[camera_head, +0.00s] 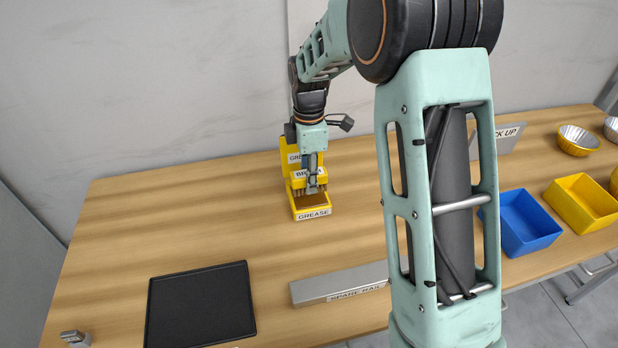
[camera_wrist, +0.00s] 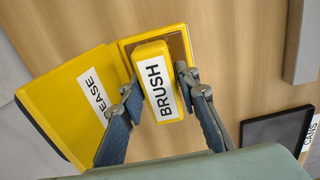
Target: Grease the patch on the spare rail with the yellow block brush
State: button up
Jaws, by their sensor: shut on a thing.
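The yellow block brush (camera_head: 309,174), labelled BRUSH, is between the fingers of my gripper (camera_head: 312,186). In the wrist view the fingers of my gripper (camera_wrist: 158,85) close on both sides of the brush (camera_wrist: 150,51). Its brown bristles show below the block in the head view, over the yellow grease tray (camera_head: 311,213); whether they touch the grease I cannot tell. The tray's rim (camera_wrist: 124,44) shows around the brush in the wrist view. The grey spare rail (camera_head: 335,284) lies at the table's front edge; my arm hides its right end. I cannot make out a patch on it.
A small grey metal piece (camera_head: 75,338) is at the front left. The table's middle is clear.

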jog(key=shift+r+p, duration=1.5)
jog(key=shift+r, duration=0.9)
jog(key=shift+s+d+m, duration=0.25)
jog(key=shift+d+m, duration=0.35)
jog(key=shift+m, duration=0.3)
jog(key=s+d+m+p, duration=0.3)
jog(key=s+d+m, duration=0.4)
jog(key=m, duration=1.1)
jog(key=shift+s+d+f+p, duration=0.2)
jog(key=shift+d+p, duration=0.1)
jog(key=shift+d, duration=0.9)
